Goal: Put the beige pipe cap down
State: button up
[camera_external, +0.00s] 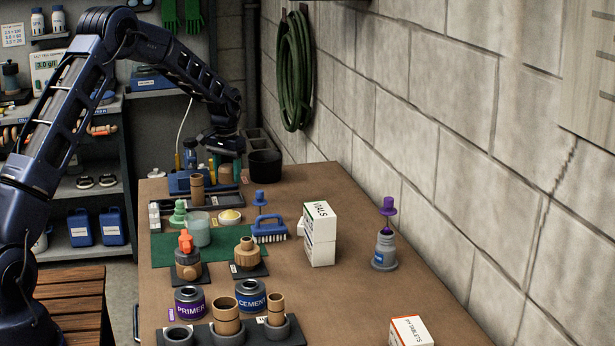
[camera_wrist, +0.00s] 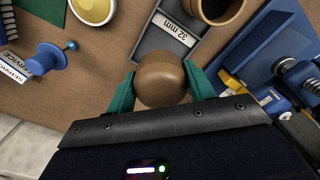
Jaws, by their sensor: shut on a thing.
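My gripper (camera_wrist: 161,88) has green fingers and is shut on the beige pipe cap (camera_wrist: 160,80), a rounded tan piece between the fingertips in the wrist view. The cap overlaps the near edge of a grey tray (camera_wrist: 150,42) labelled "32 mm" in that view; I cannot tell whether it touches anything below. A brown pipe piece (camera_wrist: 217,8) stands in the tray beside the cap.
A black cup (camera_external: 265,164) stands behind the tray. A yellow-filled dish (camera_external: 229,217), a blue brush (camera_external: 269,230) and white boxes (camera_external: 320,233) are nearer. The bench's right front is mostly clear.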

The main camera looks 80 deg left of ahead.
aim_at(229, 202)
jog(key=shift+f, duration=2.5)
jog(key=shift+f, duration=0.6)
jog(key=o, duration=1)
jog(key=shift+c, duration=0.2)
